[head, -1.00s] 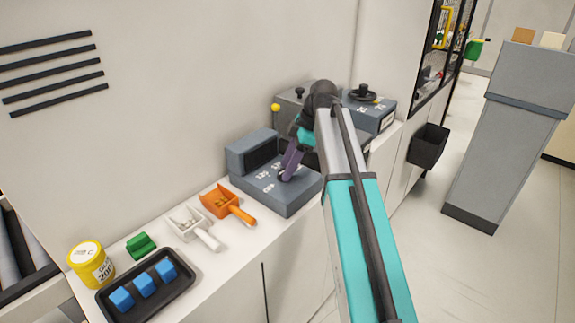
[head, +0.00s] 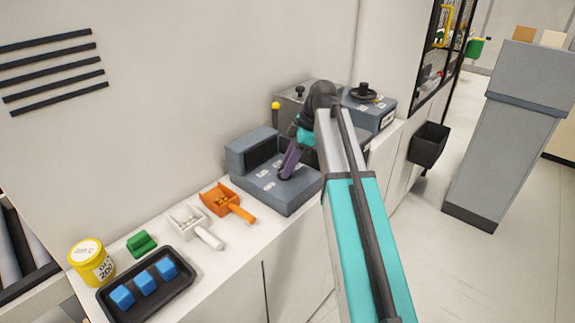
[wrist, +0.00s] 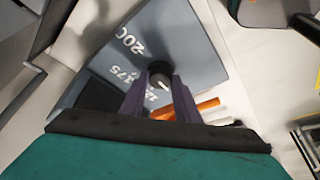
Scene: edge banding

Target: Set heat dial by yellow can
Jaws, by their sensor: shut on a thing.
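The yellow can (head: 90,263) stands at the left end of the counter, its label reading "GLUE" and 200. The heat dial (wrist: 160,70) is a dark round knob on the blue-grey control box (head: 258,190). My gripper (head: 285,175) comes down on the dial from above, and the fingers are shut on it. The wrist view shows the fingers on both sides of the dial, with a light mark on it. White numbers 200 and 175 show beside it, and another number is partly hidden by a finger. I cannot tell which number the mark meets.
An orange scoop (head: 228,203), a white scoop (head: 196,227), a green block (head: 141,243) and a black tray (head: 184,283) with blue blocks (head: 145,282) lie left of the box. Another grey machine (head: 370,118) stands behind my arm at the right. A black bin (head: 428,144) hangs farther right.

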